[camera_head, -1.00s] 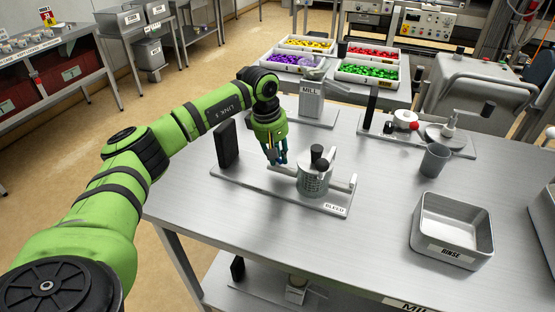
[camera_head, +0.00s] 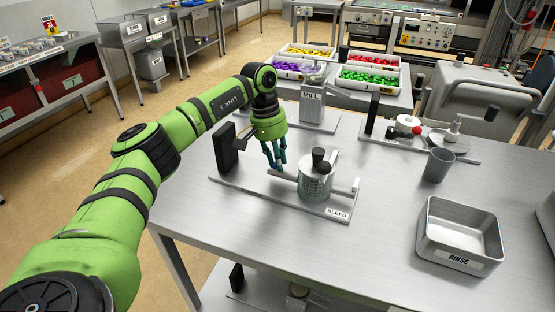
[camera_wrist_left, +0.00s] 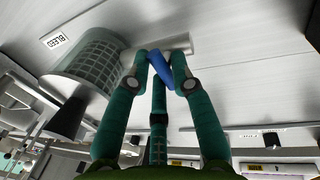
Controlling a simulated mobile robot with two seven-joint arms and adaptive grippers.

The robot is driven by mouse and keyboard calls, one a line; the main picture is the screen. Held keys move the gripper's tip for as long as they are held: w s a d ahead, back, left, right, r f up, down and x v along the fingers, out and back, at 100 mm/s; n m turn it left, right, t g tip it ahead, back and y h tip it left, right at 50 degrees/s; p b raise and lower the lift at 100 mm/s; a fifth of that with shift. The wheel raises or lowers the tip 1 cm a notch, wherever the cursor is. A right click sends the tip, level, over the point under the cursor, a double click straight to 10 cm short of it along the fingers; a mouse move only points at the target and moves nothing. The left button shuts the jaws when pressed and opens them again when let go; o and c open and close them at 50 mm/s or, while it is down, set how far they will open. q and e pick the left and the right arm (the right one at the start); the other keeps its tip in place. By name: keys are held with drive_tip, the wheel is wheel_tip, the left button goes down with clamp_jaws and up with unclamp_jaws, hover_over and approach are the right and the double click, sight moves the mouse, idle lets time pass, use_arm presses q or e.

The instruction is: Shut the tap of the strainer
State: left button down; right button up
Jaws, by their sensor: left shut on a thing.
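The strainer (camera_head: 315,185) is a grey mesh-sided cylinder with black knobs on top. It stands on a flat metal plate (camera_head: 248,190) labelled BLEED. A light pipe stub (camera_head: 286,176) runs from its left side. In the wrist view the strainer (camera_wrist_left: 92,62) is at upper left, with the pipe (camera_wrist_left: 180,43) beside it. A blue tap lever (camera_wrist_left: 161,72) sits by the pipe. My left gripper (camera_head: 277,169) is at the pipe, left of the strainer. In the wrist view its teal fingers (camera_wrist_left: 160,60) are closed around the blue lever. My right gripper is out of view.
A black upright block (camera_head: 226,148) stands at the plate's left end. The mill (camera_head: 312,103) is behind. A grey cup (camera_head: 438,164) and the RINSE tray (camera_head: 460,232) stand to the right. The front of the table (camera_head: 300,240) is clear.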

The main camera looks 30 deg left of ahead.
use_arm(q)
drive_tip(key=shift+m, duration=0.6)
drive_tip(key=c, duration=1.1)
unclamp_jaws()
drive_tip(key=r, duration=0.4)
drive_tip(key=a+r, duration=0.1)
drive_tip(key=r, duration=0.3)
drive_tip(key=a+r, duration=0.1)
drive_tip(key=r, duration=0.2)
drive_tip(key=shift+s+a+r, duration=0.15)
drive_tip(key=shift+s+r, duration=0.1)
drive_tip(key=shift+r, duration=0.15)
drive_tip(key=shift+r, duration=0.1)
